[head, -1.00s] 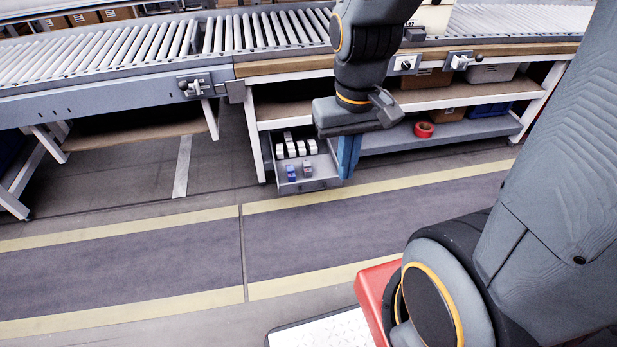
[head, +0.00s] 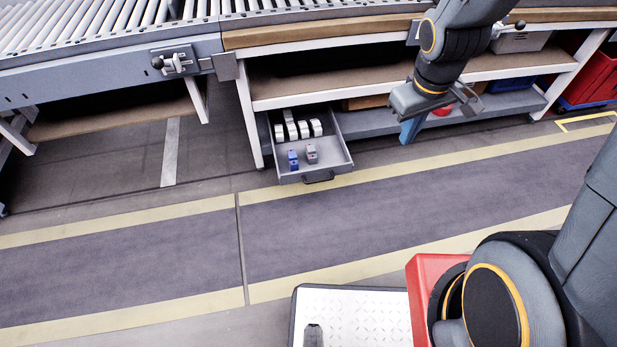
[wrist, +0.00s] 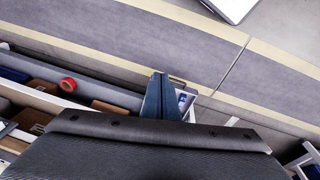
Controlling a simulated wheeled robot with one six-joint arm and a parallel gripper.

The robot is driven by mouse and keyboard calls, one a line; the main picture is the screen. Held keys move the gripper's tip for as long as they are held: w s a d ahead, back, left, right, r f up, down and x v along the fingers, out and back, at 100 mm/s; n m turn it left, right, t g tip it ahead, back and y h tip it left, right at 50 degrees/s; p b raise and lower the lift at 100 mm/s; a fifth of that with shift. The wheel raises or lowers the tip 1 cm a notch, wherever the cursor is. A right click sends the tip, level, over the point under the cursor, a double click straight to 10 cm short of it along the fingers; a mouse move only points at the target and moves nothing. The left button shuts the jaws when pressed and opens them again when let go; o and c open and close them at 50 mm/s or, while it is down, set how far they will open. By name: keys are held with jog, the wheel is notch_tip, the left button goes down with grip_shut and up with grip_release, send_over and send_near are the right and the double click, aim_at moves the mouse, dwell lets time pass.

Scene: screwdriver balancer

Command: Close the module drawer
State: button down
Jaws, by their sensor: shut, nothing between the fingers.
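The module drawer (head: 333,165) is a grey tray pulled out from under the workbench, with a dark handle (head: 318,178) on its front. Inside it are several white modules (head: 298,130) at the back, plus a blue module (head: 292,159) and a grey-purple module (head: 311,153) nearer the front. My gripper (head: 409,132) is shut and empty, pointing down to the right of the drawer and apart from it in the head view. In the wrist view my gripper's blue fingers (wrist: 160,98) hide part of the drawer (wrist: 191,111).
The workbench's lower shelf (head: 365,122) runs to the right of the drawer. A roll of red tape (wrist: 68,85) lies on it. A roller conveyor (head: 90,40) is above left. A red crate (head: 590,80) stands at far right. The floor lane in front is clear.

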jog(key=w+a+f+n+t+b, duration=0.1)
jog(key=w+f+n+b, duration=0.15)
jog(key=f, duration=0.25)
jog(key=w+a+f+n+b, duration=0.1)
jog(key=w+a+f+b, duration=0.1)
jog(key=w+f, duration=0.3)
jog(key=n+t+y+b, duration=0.1)
jog(key=n+y+b, duration=0.5)
jog(key=n+b, duration=0.8)
send_near(298, 177)
notch_tip(298, 177, down, 3)
jog(key=s+m+b, duration=0.2)
jog(key=s+m, duration=0.1)
jog(key=w, duration=0.1)
jog(key=w+a, duration=0.1)
jog(key=w, duration=0.1)
jog(key=shift+w+a+f+n+b, duration=0.2)
jog(key=shift+w+f+n+b, duration=0.05)
jog(key=shift+f+b, duration=0.1)
jog(key=shift+w+a+r, duration=0.1)
jog(key=shift+w, duration=0.35)
